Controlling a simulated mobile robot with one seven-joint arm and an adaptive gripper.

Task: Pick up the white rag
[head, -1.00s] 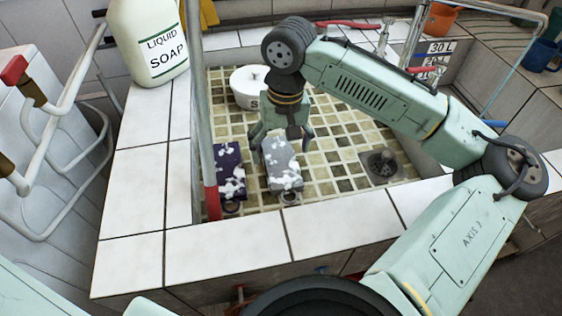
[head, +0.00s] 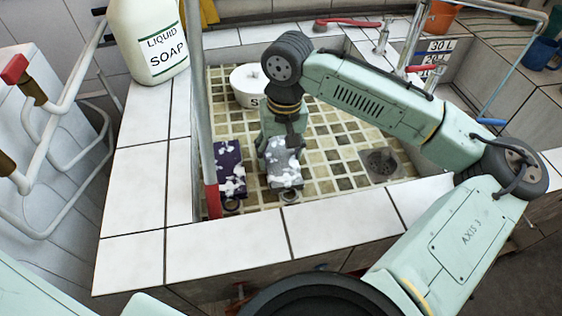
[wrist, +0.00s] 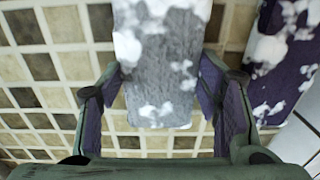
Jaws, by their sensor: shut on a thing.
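The white rag (head: 285,168) looks light grey with white foam patches and lies in the tiled sink. In the wrist view the rag (wrist: 160,70) runs up between the two fingers. My gripper (head: 279,150) is shut on it, with one finger at each long side. In the wrist view my gripper (wrist: 165,88) has its fingertips at the rag's edges. The rag's far end is partly hidden behind the gripper in the head view.
A dark purple foamy rag (head: 230,170) lies close to the left. A white round container (head: 248,86) stands behind my gripper. A drain (head: 381,163) is to the right. A vertical pole (head: 203,120) and the tiled rim (head: 230,245) border the sink.

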